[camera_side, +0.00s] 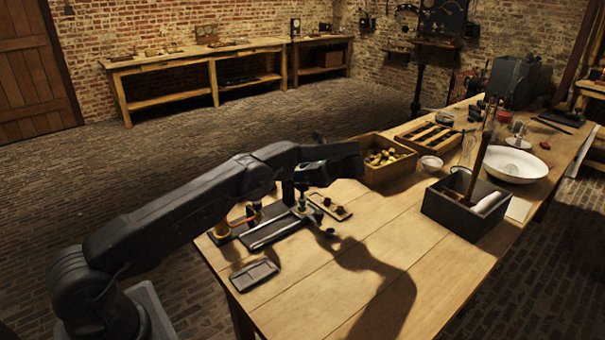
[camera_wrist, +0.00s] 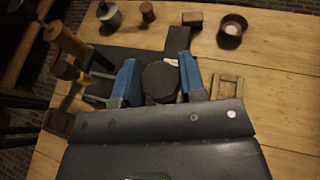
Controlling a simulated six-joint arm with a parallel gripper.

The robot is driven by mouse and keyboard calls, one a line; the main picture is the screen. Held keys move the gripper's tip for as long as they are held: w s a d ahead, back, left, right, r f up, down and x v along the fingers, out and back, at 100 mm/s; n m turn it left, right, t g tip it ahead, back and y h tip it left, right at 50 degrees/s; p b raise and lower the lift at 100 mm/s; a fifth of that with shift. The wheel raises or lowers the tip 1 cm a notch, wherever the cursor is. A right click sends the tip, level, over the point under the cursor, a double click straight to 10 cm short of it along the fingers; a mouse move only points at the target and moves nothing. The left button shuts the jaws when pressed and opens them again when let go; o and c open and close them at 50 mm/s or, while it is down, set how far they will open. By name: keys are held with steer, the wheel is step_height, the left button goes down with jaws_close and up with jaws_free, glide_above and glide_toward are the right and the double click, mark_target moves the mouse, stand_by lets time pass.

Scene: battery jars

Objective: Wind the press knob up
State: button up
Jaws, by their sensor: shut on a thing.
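The press knob (camera_wrist: 160,84) is a dark, many-sided cap in the middle of the wrist view. My gripper (camera_wrist: 162,74) has a blue-padded finger on either side of it and is shut on it. A small pale patch shows beside the knob near the right finger. In the side view my gripper (camera_side: 303,190) is low over the near bench, at a small dark upright stand. There my arm and the shadow hide most of the press, and the knob cannot be made out.
Wooden posts (camera_wrist: 65,42) rise left of my gripper. A grey jar (camera_wrist: 108,16), a wooden block (camera_wrist: 192,19) and a round cup (camera_wrist: 233,27) lie beyond. A flat grey tray (camera_side: 254,274), a wooden crate (camera_side: 398,164) and a black box (camera_side: 450,211) stand around. The bench's front middle is clear.

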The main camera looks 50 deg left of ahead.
steer(key=shift+a+r, duration=0.1)
stand_by(0.3)
steer(key=o, duration=0.9)
steer(key=shift+w+d+r, duration=0.25)
steer(key=shift+d+r, duration=0.5)
steer(key=shift+r, duration=0.75)
steer(key=shift+w+d+r, duration=0.2)
steer(key=shift+d+r, duration=0.55)
steer(key=shift+r, duration=0.7)
steer(key=shift+w+d+r, duration=0.25)
steer(key=shift+d+r, duration=0.5)
steer(key=shift+r, duration=0.75)
